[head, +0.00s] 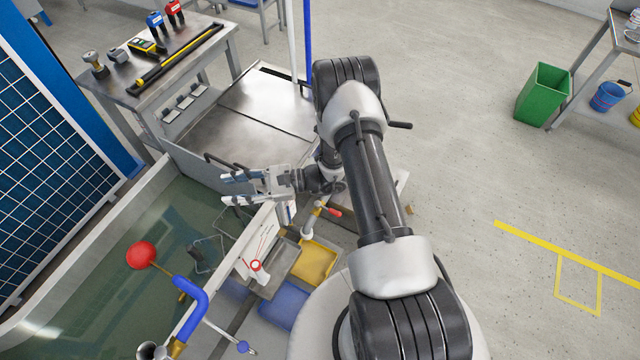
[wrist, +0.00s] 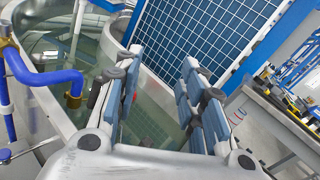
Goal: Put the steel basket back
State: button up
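My gripper (head: 232,188) is open and empty above the right edge of the water tank (head: 80,215). In the wrist view its two padded fingers (wrist: 160,75) stand well apart with nothing between them. A thin grey wire frame (head: 208,254) shows at the tank's near right side in the head view. It looks like part of the steel basket, but I cannot tell its full shape or whether it hangs or rests there. It lies below my gripper in the picture, apart from it. I cannot make out the basket in the wrist view.
A red ball float (head: 141,256) and a blue pipe (head: 190,305) stand at the tank's near side. A flat metal bench (head: 265,110) adjoins its far right corner. A tool table (head: 165,65) stands behind. Yellow (head: 315,262) and blue bins (head: 284,305) sit beside the tank.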

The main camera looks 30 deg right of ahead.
jog(key=s+a+r+n+g+h, duration=0.1)
jog(key=s+r+n+g+h, duration=0.25)
jog(key=s+r+n, duration=0.45)
jog(key=s+a+r+n+g+h, duration=0.15)
jog(key=s+r+n+g, duration=0.3)
jog(key=r, duration=0.65)
jog(key=s+d+r+n+t+h, duration=0.6)
jog(key=s+d+r+h, duration=0.3)
jog(key=s+d+h, duration=0.2)
jog(key=s+d, duration=0.2)
jog(key=shift+d+r+n+t+h, duration=0.25)
jog(key=shift+d+n+t+h, duration=0.1)
jog(key=shift+d+t+h, duration=0.05)
jog(key=shift+s, duration=0.1)
